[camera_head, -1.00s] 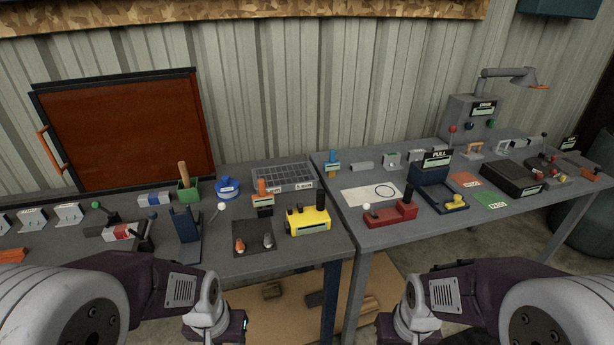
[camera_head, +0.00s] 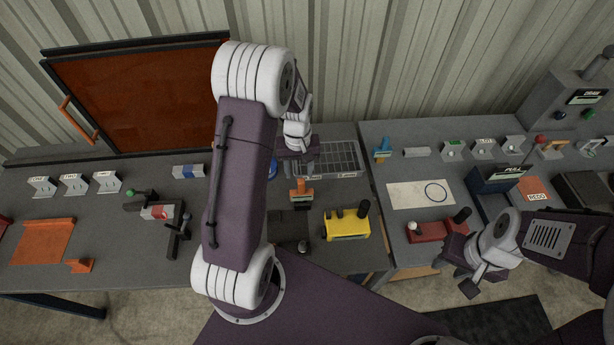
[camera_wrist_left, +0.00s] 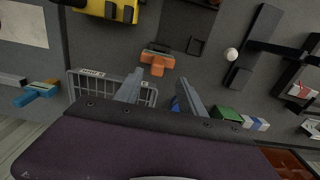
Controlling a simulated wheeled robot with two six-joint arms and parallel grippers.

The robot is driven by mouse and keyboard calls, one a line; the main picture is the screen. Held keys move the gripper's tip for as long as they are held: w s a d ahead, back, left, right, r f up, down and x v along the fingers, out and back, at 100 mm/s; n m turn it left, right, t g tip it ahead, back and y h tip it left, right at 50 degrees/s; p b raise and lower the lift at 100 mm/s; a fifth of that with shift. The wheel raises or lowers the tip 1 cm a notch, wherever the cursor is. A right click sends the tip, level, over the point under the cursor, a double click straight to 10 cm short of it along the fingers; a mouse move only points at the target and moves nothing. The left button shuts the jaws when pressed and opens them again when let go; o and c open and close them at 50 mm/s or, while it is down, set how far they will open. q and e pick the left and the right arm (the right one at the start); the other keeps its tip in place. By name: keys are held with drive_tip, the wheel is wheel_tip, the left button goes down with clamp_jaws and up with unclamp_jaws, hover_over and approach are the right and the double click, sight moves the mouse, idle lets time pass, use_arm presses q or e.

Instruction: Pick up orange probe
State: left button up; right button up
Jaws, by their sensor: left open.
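The orange probe (camera_head: 301,190) stands in a dark holder on the left bench, just behind the yellow block. It also shows in the left wrist view (camera_wrist_left: 157,60), above the gap between my fingers. My left gripper (camera_head: 298,168) is just behind the probe in the head view. Its two fingers (camera_wrist_left: 159,90) are apart with nothing between them, over the bench and the grey grid tray; they are not around the probe. My right gripper (camera_head: 474,280) hangs in front of the right bench, and its jaw state is unclear.
A blue probe (camera_head: 382,150) stands on the right bench. My left arm hides part of the left bench.

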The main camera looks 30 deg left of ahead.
sight(301, 187)
use_arm(q)
drive_tip(key=f, duration=0.1)
drive_tip(key=s+f+p, duration=0.1)
drive_tip(key=f, duration=0.1)
drive_tip(key=shift+a+f, duration=0.1)
drive_tip(key=shift+f, duration=0.15)
drive_tip(key=shift+w+f, duration=0.2)
drive_tip(key=shift+w, duration=0.05)
drive_tip(key=shift+w+d+f, duration=0.2)
drive_tip(key=shift+w+f, duration=0.05)
drive_tip(key=shift+w, duration=0.05)
wheel_tip(301, 187, down, 4)
drive_tip(key=shift+d+r+p, duration=0.15)
drive_tip(key=shift+p, duration=1)
drive_tip(key=shift+f, duration=0.45)
drive_tip(key=shift+w, duration=0.1)
drive_tip(key=shift+c, duration=0.9)
clamp_jaws()
use_arm(e)
wheel_tip(301, 187, up, 3)
drive_tip(key=shift+s+a+r, duration=0.1)
drive_tip(key=shift+a+r, duration=0.05)
